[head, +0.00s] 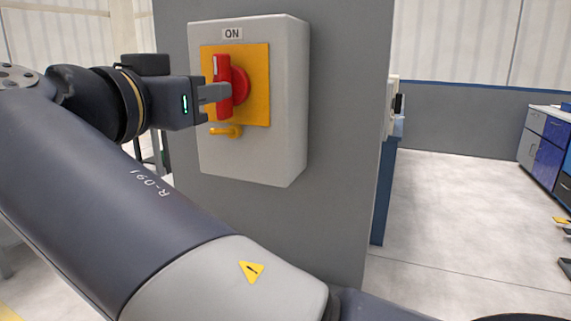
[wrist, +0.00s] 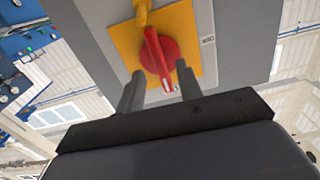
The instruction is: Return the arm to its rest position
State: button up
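My arm (head: 110,190) reaches across the left of the head view to a grey switch box (head: 255,150). My gripper (head: 214,93) is at the red rotary handle (head: 224,88) on the box's yellow plate. The handle stands upright below an "ON" label (head: 232,34). In the wrist view the two fingers of my gripper (wrist: 160,86) are spread, with the red handle (wrist: 158,58) between and beyond their tips. Gaps show on both sides of the handle. Whether a fingertip touches it cannot be told.
The box is mounted on a grey pillar (head: 335,190). A yellow hasp (head: 226,131) sticks out under the handle. Open floor (head: 460,210) lies to the right, with a blue and grey cabinet (head: 545,145) at the far right edge.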

jog(key=shift+x, duration=1.3)
jog(key=shift+s+a, duration=0.1)
jog(key=shift+s, duration=0.05)
